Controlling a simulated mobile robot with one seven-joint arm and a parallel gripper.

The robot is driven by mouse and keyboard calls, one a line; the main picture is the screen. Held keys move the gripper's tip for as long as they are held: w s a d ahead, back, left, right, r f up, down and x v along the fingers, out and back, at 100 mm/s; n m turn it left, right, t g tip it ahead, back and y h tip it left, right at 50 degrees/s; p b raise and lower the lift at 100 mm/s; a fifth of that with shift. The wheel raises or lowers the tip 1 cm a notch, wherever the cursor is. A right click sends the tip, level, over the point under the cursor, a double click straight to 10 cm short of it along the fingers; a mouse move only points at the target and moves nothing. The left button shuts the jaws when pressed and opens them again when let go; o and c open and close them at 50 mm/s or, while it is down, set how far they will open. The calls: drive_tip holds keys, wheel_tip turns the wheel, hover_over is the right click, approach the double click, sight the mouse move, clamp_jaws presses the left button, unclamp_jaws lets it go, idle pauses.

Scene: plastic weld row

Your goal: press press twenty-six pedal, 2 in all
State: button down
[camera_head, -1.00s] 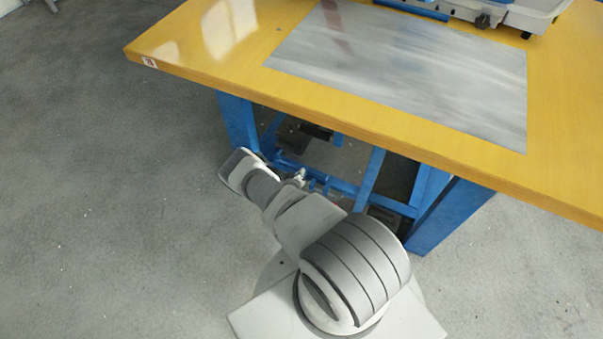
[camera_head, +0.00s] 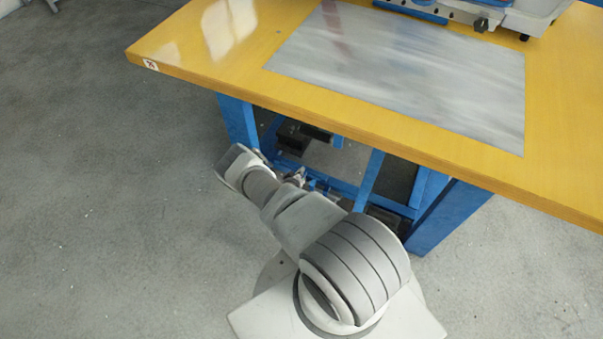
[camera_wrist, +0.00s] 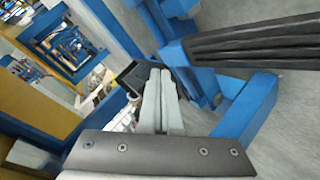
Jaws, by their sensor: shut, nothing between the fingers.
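In the wrist view my gripper (camera_wrist: 162,98) is shut and empty, its two grey fingers together. A black ribbed bar (camera_wrist: 255,45), which looks like the pedal, reaches in from the right edge, apart from the fingers in the picture. A small black block (camera_wrist: 135,76) shows just left of the fingertips; I cannot tell whether they touch it. In the head view my arm reaches toward the space under the table, and its links hide most of the gripper. Dark parts (camera_head: 292,138) show in the shade under the table; which is the pedal there is unclear.
The yellow table (camera_head: 190,75) overhangs the area, with a grey plate (camera_head: 410,75) on top and a machine (camera_head: 490,14) at the back. Blue frame legs (camera_head: 445,218) and bars (camera_wrist: 250,110) stand close around the gripper. The grey floor (camera_head: 110,230) at left is clear.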

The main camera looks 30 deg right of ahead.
drive_tip(key=r, duration=0.1)
drive_tip(key=r+p, duration=0.2)
drive_tip(key=r, duration=0.1)
drive_tip(key=shift+s+a, duration=0.2)
drive_tip(key=shift+a, duration=0.15)
idle(0.6)
